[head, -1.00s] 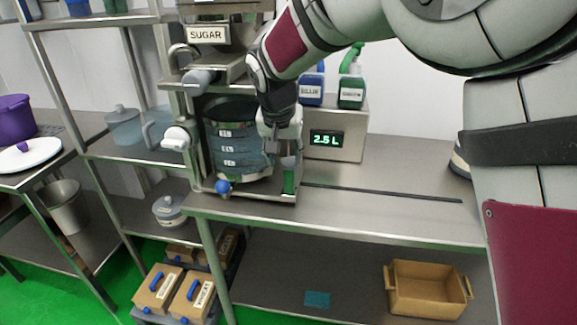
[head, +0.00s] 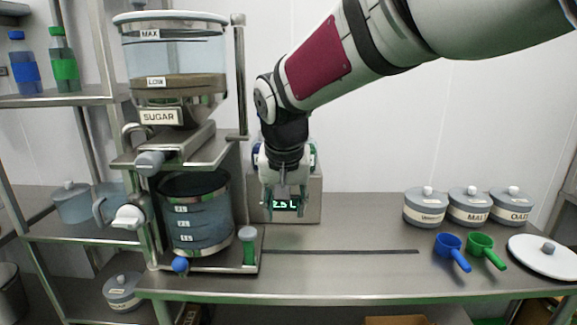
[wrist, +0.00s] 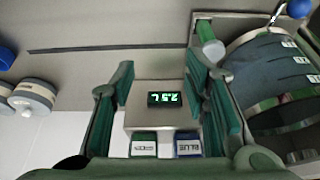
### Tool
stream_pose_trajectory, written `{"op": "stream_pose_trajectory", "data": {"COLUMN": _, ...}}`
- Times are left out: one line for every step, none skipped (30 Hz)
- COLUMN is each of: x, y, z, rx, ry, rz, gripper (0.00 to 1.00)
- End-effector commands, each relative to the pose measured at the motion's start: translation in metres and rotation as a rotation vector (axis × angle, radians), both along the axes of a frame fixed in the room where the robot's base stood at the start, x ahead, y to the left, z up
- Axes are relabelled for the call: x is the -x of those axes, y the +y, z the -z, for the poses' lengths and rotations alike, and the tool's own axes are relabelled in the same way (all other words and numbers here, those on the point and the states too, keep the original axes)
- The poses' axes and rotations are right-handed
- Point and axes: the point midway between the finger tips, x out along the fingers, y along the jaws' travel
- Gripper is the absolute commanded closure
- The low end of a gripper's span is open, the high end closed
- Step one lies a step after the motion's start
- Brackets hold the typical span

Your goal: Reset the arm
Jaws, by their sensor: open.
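My gripper (head: 284,210) is open and empty. It points down in front of the display box (head: 312,205), which reads 2.5 L, and partly covers it in the head view. In the wrist view its two green-padded fingers (wrist: 163,75) stand wide apart with the display between them. The dispenser stand is left of my gripper, with the SUGAR hopper (head: 170,55) on top and the dark graduated vessel (head: 195,215) below. A green-sided post (head: 248,247) with a grey cap stands at the stand's front right corner, clear of my fingers.
Several lidded jars (head: 425,207), a blue scoop (head: 450,248), a green scoop (head: 482,247) and a white round lid (head: 545,257) are on the right of the steel table (head: 350,275). The middle of the table is clear. Shelves with bottles (head: 62,60) stand at the left.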

Motion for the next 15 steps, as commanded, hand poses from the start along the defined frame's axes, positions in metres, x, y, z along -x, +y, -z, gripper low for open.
{"op": "stream_pose_trajectory", "data": {"x": 0.018, "y": -0.027, "z": -0.019, "rx": -0.009, "ry": 0.001, "rz": 0.008, "gripper": 0.58}}
{"op": "stream_pose_trajectory", "data": {"x": 0.028, "y": -0.040, "z": -0.026, "rx": -0.010, "ry": 0.003, "rz": 0.010, "gripper": 0.58}}
{"op": "stream_pose_trajectory", "data": {"x": 0.041, "y": -0.057, "z": -0.034, "rx": -0.013, "ry": 0.006, "rz": 0.011, "gripper": 0.58}}
{"op": "stream_pose_trajectory", "data": {"x": 0.052, "y": -0.069, "z": -0.039, "rx": -0.015, "ry": 0.008, "rz": 0.010, "gripper": 0.58}}
{"op": "stream_pose_trajectory", "data": {"x": 0.063, "y": -0.080, "z": -0.044, "rx": -0.016, "ry": 0.010, "rz": 0.010, "gripper": 0.58}}
{"op": "stream_pose_trajectory", "data": {"x": 0.078, "y": -0.095, "z": -0.050, "rx": -0.016, "ry": 0.012, "rz": 0.009, "gripper": 0.58}}
{"op": "stream_pose_trajectory", "data": {"x": 0.090, "y": -0.106, "z": -0.054, "rx": -0.017, "ry": 0.013, "rz": 0.010, "gripper": 0.58}}
{"op": "stream_pose_trajectory", "data": {"x": 0.102, "y": -0.116, "z": -0.058, "rx": -0.018, "ry": 0.013, "rz": 0.009, "gripper": 0.58}}
{"op": "stream_pose_trajectory", "data": {"x": 0.118, "y": -0.128, "z": -0.063, "rx": -0.018, "ry": 0.012, "rz": 0.008, "gripper": 0.58}}
{"op": "stream_pose_trajectory", "data": {"x": 0.131, "y": -0.137, "z": -0.065, "rx": -0.018, "ry": 0.012, "rz": 0.007, "gripper": 0.58}}
{"op": "stream_pose_trajectory", "data": {"x": 0.143, "y": -0.145, "z": -0.067, "rx": -0.017, "ry": 0.012, "rz": 0.006, "gripper": 0.58}}
{"op": "stream_pose_trajectory", "data": {"x": 0.160, "y": -0.156, "z": -0.070, "rx": -0.016, "ry": 0.012, "rz": 0.005, "gripper": 0.58}}
{"op": "stream_pose_trajectory", "data": {"x": 0.173, "y": -0.163, "z": -0.071, "rx": -0.015, "ry": 0.011, "rz": 0.004, "gripper": 0.58}}
{"op": "stream_pose_trajectory", "data": {"x": 0.186, "y": -0.170, "z": -0.071, "rx": -0.013, "ry": 0.009, "rz": 0.002, "gripper": 0.58}}
{"op": "stream_pose_trajectory", "data": {"x": 0.203, "y": -0.178, "z": -0.072, "rx": -0.010, "ry": 0.007, "rz": 0.001, "gripper": 0.58}}
